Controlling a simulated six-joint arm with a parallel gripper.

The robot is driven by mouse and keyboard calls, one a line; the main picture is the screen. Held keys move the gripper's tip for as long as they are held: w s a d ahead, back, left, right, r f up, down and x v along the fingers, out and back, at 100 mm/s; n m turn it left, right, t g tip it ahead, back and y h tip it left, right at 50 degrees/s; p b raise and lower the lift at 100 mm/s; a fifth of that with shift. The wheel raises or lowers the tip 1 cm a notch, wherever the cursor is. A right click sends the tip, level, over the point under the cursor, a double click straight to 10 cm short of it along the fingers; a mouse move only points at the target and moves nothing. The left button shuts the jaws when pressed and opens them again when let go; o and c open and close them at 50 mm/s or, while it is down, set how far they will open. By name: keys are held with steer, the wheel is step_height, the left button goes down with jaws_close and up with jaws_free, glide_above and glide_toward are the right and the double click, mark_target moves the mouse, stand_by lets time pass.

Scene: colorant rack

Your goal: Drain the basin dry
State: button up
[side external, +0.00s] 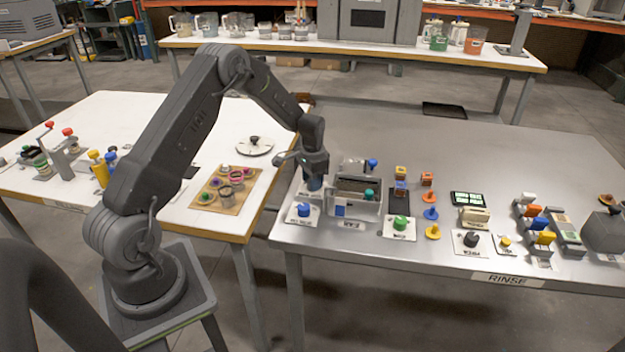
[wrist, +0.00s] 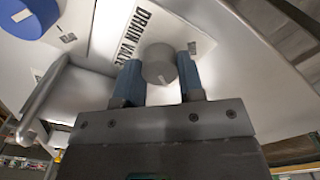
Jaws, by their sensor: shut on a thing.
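The basin (side external: 370,208) is a light grey open box on the right-hand table, with a dark grey surface visible inside; I cannot tell if liquid is in it. My gripper (side external: 314,184) is low at its left side, pointing down. In the wrist view, my gripper's blue fingers (wrist: 158,78) are on either side of a round grey knob (wrist: 158,62) beside the printed words DRAIN VALVE, and are shut on it. In the side view the knob is hidden behind my gripper.
A blue knob (side external: 304,209) on a white plate stands just in front of my gripper, and a green knob (side external: 400,223) sits right of the basin. Orange, blue and yellow pieces stand further right.

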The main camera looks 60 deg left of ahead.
steer(key=shift+m, duration=0.4)
steer(key=o, duration=0.9)
step_height(320, 180, up, 14)
steer(key=shift+f, duration=0.1)
stand_by(0.3)
